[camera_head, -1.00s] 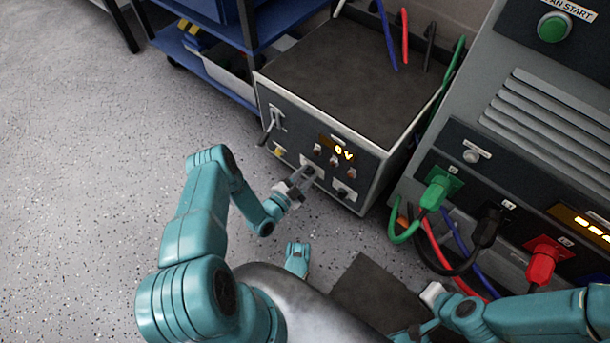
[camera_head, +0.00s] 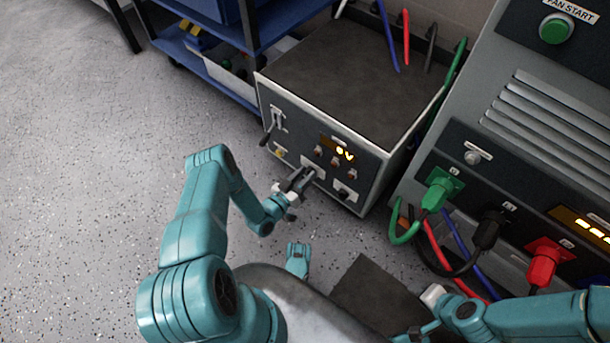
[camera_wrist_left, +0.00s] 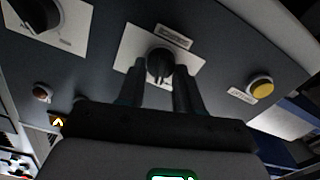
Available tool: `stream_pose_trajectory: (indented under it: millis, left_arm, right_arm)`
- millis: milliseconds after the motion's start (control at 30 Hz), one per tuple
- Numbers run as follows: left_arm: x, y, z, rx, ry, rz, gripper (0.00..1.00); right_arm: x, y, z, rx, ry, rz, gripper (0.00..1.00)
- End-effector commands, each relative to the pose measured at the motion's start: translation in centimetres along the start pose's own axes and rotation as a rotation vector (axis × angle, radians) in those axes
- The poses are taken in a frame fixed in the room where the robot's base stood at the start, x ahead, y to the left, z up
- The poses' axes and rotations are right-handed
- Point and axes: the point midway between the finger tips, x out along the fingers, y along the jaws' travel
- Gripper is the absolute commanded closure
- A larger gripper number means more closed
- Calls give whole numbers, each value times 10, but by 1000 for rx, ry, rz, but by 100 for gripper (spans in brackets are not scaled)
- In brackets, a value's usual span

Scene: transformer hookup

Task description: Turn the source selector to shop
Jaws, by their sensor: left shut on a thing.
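The transformer box (camera_head: 345,75) stands at the top middle of the head view, with a dark front panel. A black selector knob (camera_wrist_left: 158,65) sits on a white plate low on that panel; its small label is too blurred to read. My left gripper (camera_head: 303,177) is at this knob. In the left wrist view its two dark fingers (camera_wrist_left: 162,82) are shut on either side of the knob. The fingers hide most of the knob in the head view. My right gripper (camera_head: 432,294) is low at the right, partly hidden, and its fingers cannot be made out.
A second black knob (camera_head: 343,194) is to the right on the panel, a yellow button (camera_head: 279,152) and a lever (camera_head: 268,132) to the left. A lit display (camera_head: 344,153) is above. A grey cabinet (camera_head: 545,110) with plugged cables stands at right. Floor at left is clear.

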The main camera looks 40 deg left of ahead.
Motion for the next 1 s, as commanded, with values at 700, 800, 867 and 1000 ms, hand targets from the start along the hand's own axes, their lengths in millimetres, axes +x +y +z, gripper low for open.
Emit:
stream_pose_trajectory:
  millis: [700,800,867,1000]
  left_arm:
    - [-2,-2,2,-421,-2,-4,96]
    - [-2,-2,2,-436,-2,-4,96]
    - [-2,-2,2,-441,-2,-4,96]
    - [-2,-2,2,-445,-2,-4,96]
  right_arm:
    - [0,0,0,0,0,0,57]
    - [0,0,0,0,0,0,57]
    - [0,0,0,0,0,0,57]
    - [0,0,0,0,0,0,57]
